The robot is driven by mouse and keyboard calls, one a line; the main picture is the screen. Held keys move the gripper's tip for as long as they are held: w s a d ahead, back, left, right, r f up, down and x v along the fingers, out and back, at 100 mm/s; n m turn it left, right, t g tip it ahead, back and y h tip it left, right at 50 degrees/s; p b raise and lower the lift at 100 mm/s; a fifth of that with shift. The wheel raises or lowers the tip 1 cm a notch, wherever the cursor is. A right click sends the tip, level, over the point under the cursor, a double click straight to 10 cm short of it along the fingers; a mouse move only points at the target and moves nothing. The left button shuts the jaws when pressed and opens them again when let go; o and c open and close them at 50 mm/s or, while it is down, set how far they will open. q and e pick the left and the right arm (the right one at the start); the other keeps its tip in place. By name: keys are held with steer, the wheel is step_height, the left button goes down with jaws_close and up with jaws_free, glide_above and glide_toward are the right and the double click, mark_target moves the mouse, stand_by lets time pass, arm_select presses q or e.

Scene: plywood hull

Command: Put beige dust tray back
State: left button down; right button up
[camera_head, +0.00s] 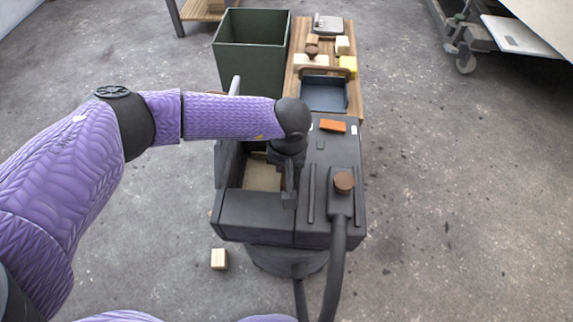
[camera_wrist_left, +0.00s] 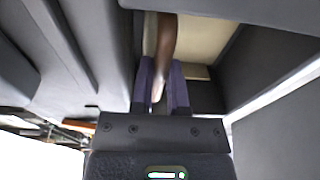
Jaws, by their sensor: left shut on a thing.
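The beige dust tray (camera_head: 262,176) sits inside the open bay on the left side of the dark grey machine (camera_head: 257,212). Its beige surface also shows in the left wrist view (camera_wrist_left: 205,42), with a brown handle (camera_wrist_left: 166,45) in front of it. My left gripper (camera_head: 288,192) reaches down into the bay at its right side. In the left wrist view its purple fingers (camera_wrist_left: 161,90) are shut on the brown handle. The arm and wrist hide part of the bay and tray in the head view. My right gripper is not in view.
A hose runs from the machine's top near a brown knob (camera_head: 344,182). A wooden bench (camera_head: 354,105) behind holds a dark blue tray (camera_head: 323,94) and several blocks. A green bin (camera_head: 250,58) stands beside it.

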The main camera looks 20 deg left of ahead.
arm_select(q)
steer(key=c, duration=0.9)
jaws_free()
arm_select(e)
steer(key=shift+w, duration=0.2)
arm_select(q)
steer(key=shift+r, duration=0.15)
step_height(320, 180, up, 4)
steer(key=p, duration=0.3)
steer(key=shift+s+d, duration=0.1)
steer(key=shift+d, duration=0.05)
steer(key=r+p, duration=0.1)
steer(key=r, duration=0.1)
steer(key=r+p, duration=0.2)
steer(key=r, duration=0.1)
steer(key=s+r+p, duration=0.1)
steer(key=r, duration=0.1)
steer(key=shift+d+r+p, duration=0.4)
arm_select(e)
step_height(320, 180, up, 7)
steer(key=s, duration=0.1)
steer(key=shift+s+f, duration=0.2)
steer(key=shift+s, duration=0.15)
